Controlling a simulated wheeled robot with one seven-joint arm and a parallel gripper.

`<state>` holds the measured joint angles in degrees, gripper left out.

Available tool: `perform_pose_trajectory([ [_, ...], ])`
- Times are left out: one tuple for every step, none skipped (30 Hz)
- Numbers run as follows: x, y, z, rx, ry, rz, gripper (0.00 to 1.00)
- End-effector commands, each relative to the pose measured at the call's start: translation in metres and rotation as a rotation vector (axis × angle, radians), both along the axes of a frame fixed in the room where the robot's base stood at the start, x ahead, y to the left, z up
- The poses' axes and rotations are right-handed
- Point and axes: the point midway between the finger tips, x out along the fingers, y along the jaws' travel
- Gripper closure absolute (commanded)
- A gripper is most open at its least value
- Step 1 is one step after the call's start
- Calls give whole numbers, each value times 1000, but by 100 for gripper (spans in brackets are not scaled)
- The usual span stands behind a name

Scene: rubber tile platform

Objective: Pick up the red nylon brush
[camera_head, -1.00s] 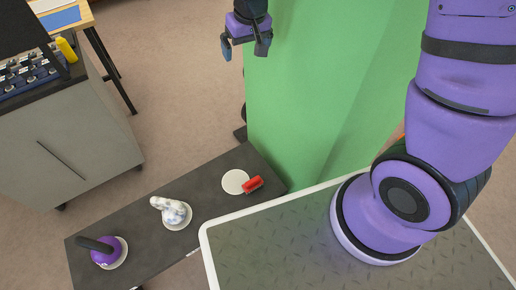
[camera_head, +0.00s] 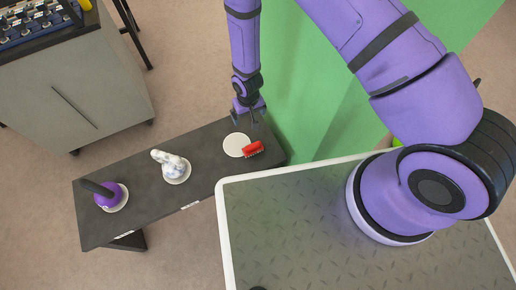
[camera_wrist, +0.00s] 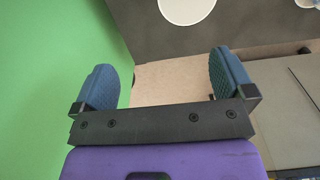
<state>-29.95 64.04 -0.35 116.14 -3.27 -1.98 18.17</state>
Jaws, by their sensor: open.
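The red nylon brush (camera_head: 253,149) lies at the right end of the dark bench (camera_head: 215,190), at the right edge of a white round disc (camera_head: 236,145). My gripper (camera_head: 249,116) is open and empty, just beyond the bench's back edge, above and behind the disc in the head view. In the wrist view my gripper (camera_wrist: 165,85) shows both blue fingers wide apart with floor between them. The disc (camera_wrist: 187,8) is at the top edge there, and the brush is not visible in that view.
A white mottled object (camera_head: 172,164) and a purple object with a dark handle (camera_head: 108,195) stand on other discs to the left along the bench. A green panel (camera_head: 320,90) rises close to the right of my gripper. A grey cabinet (camera_head: 75,100) stands at the left.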

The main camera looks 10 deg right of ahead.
Motion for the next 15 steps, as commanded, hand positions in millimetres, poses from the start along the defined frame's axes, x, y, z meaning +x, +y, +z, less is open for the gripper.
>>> perform_pose_trajectory([
  [-9, 0, -18, -5, 11, 6, 0],
  [-14, 1, -27, -7, 15, 9, 0],
  [-19, 1, -37, -8, 18, 13, 0],
  [-23, 1, -43, -10, 21, 15, 0],
  [-25, 1, -49, -11, 24, 17, 0],
  [-29, 1, -55, -12, 26, 18, 0],
  [-30, 1, -58, -12, 27, 19, 0],
  [-32, 1, -61, -12, 27, 20, 0],
  [-33, 1, -65, -12, 29, 20, 0],
  [-34, 1, -67, -14, 29, 20, 0],
  [-35, 1, -70, -14, 29, 20, 0],
  [-35, 1, -73, -14, 29, 20, 0],
  [-35, 1, -77, -14, 30, 20, 0],
  [-35, 1, -81, -14, 31, 20, 0],
  [-35, 1, -87, -14, 30, 20, 0],
])
